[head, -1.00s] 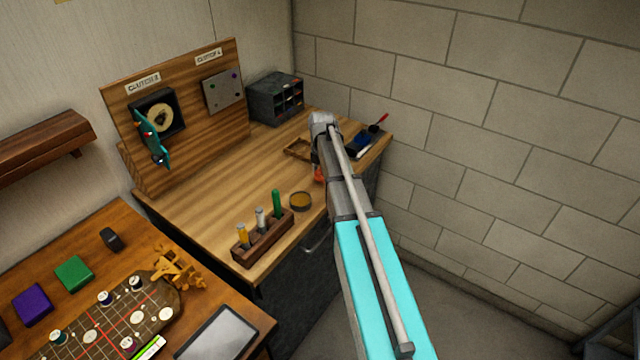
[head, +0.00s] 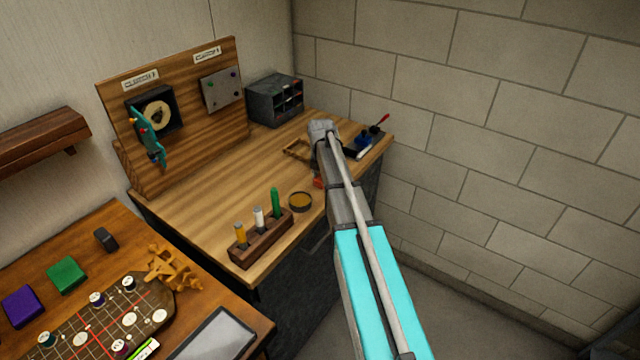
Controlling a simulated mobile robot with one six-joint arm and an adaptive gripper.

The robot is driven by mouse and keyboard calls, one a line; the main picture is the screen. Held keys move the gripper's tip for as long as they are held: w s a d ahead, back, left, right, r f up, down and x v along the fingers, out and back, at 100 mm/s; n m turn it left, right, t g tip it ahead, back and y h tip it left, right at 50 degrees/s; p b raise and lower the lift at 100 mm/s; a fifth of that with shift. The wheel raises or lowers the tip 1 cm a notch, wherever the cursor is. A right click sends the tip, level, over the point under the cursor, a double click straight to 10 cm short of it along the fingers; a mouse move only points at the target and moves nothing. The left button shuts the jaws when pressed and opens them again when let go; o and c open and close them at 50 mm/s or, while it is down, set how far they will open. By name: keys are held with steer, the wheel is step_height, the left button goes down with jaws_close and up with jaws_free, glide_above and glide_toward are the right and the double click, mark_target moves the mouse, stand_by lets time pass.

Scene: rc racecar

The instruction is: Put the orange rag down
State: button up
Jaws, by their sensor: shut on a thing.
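The orange rag shows only as a small red-orange patch (head: 318,182) at the left edge of my arm, over the right part of the wooden workbench (head: 210,200). The rest of it is hidden behind the arm. My gripper (head: 317,168) is at the far end of the arm, mostly hidden by my own links, and is shut on the rag. I cannot tell whether the rag touches the bench top.
The bench's middle is clear.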

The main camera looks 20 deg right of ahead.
mark_target(320, 178)
steer(key=shift+f, duration=0.15)
steer(key=o, duration=1)
steer(key=shift+f, duration=0.15)
step_height(320, 178, up, 14)
steer(key=p, duration=1.3)
steer(key=shift+a, duration=0.15)
steer(key=shift+s, duration=0.1)
stand_by(0.5)
steer(key=s+a+m, duration=0.8)
steer(key=s+m, duration=0.4)
steer(key=s+a+m, duration=0.7)
steer(key=s+m, duration=0.5)
steer(key=shift+s+a+m, duration=0.15)
steer(key=shift+a+m, duration=0.15)
steer(key=shift+a, duration=0.1)
